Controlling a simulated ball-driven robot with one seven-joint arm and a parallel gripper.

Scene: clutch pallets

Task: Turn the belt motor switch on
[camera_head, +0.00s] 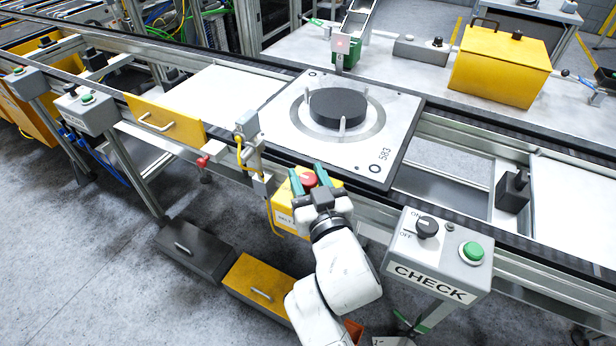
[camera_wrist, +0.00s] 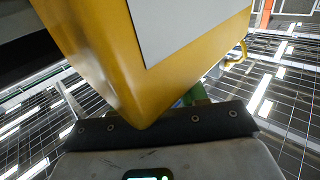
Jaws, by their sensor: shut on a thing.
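The belt motor switch is a yellow box (camera_head: 284,200) with a red knob (camera_head: 309,180) on it, at the near side of the conveyor. A white label with partly readable lettering is on its front. My gripper (camera_head: 308,174) has its green fingers on either side of the red knob and is shut on it. In the wrist view the yellow box (camera_wrist: 140,60) fills the upper middle, very close to my gripper's dark palm. One green finger (camera_wrist: 195,95) shows partly behind the box. The knob is hidden there, and its on or off position cannot be told.
A grey CHECK box (camera_head: 437,270) with a black ON/OFF knob and a green button stands right of my arm. A pallet (camera_head: 400,120) with a black disc sits on the conveyor. Black (camera_head: 195,250) and yellow (camera_head: 262,283) drawers are below. Floor at lower left is clear.

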